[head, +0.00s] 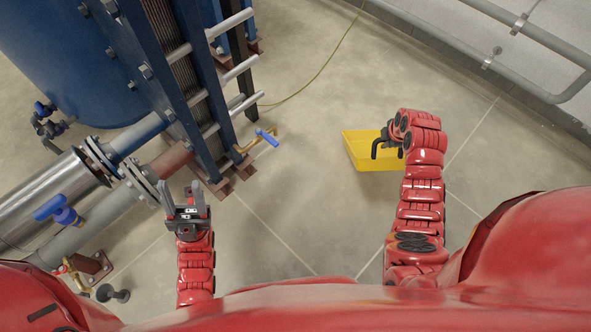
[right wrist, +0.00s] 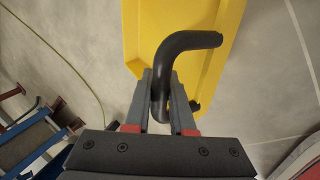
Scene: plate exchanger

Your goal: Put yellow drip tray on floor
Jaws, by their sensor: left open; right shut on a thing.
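The yellow drip tray (head: 365,152) is in the middle right of the head view, over the tiled floor (head: 290,205). I cannot tell whether it touches the floor. My right gripper (head: 392,143) is at its right side, partly hidden behind my arm. In the right wrist view my right gripper (right wrist: 162,100) is shut on the black bent handle (right wrist: 185,41) of the tray, and the yellow tray (right wrist: 207,25) extends beyond it. My left gripper (head: 185,200) is open and empty, near the pipes at the left.
The blue plate exchanger (head: 180,75) stands at the upper left, with flanged pipes (head: 110,165) below it. A small valve with a blue handle (head: 267,137) juts out between it and the tray. Grey pipes (head: 450,40) run along the right wall. The floor between is clear.

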